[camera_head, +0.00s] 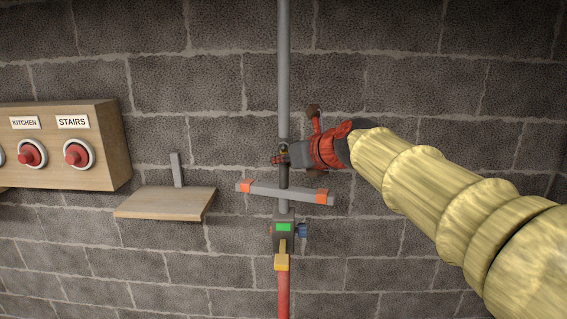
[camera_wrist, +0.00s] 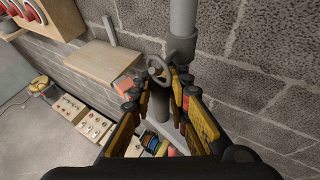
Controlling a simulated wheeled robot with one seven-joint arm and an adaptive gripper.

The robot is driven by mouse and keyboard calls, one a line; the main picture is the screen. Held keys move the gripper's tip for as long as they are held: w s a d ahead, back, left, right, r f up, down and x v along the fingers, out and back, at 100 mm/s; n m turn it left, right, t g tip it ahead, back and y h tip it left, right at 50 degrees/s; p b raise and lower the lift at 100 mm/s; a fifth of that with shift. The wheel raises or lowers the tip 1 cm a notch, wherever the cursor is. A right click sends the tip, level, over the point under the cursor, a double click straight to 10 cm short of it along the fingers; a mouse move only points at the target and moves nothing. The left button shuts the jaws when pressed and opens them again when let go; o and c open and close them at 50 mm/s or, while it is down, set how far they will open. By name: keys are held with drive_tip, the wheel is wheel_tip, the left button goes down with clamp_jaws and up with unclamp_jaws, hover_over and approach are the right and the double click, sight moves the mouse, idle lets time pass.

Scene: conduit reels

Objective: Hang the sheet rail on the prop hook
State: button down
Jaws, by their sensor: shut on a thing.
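The sheet rail (camera_head: 262,190) is a grey bar with orange end pieces, hanging almost level below my gripper, in front of the prop. Its dark upright stem (camera_wrist: 160,104) with a ring (camera_wrist: 160,68) on top shows in the wrist view. My gripper (camera_head: 283,158) is shut on this stem, a finger on each side (camera_wrist: 160,92). The prop (camera_head: 284,70) is a grey upright pole with a red lower tube and a green-marked collar. The ring is close to the pole in the wrist view. The prop hook is not clear behind my fingers, and I cannot tell whether the ring touches it.
A small wooden shelf (camera_head: 165,203) juts from the block wall left of the prop. A wooden box (camera_head: 118,150) with red buttons labelled KITCHEN and STAIRS is farther left. Trays of small parts (camera_wrist: 88,118) stand low down in the wrist view. The wall right of the prop is bare.

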drive_tip(key=shift+w+r, duration=0.3)
drive_tip(key=shift+w, duration=0.15)
drive_tip(key=shift+w+a+f, duration=0.1)
drive_tip(key=shift+w+f, duration=0.1)
drive_tip(key=shift+f, duration=0.8)
drive_tip(key=c, duration=2.1)
unclamp_jaws()
drive_tip(key=shift+c, duration=0.2)
drive_tip(key=shift+o, duration=1.2)
drive_tip(key=shift+w+f, duration=0.15)
drive_tip(key=shift+w, duration=0.2)
drive_tip(key=shift+o, duration=1.4)
drive_tip(key=shift+s+r, duration=0.15)
drive_tip(key=shift+r, duration=0.05)
drive_tip(key=shift+r, duration=0.1)
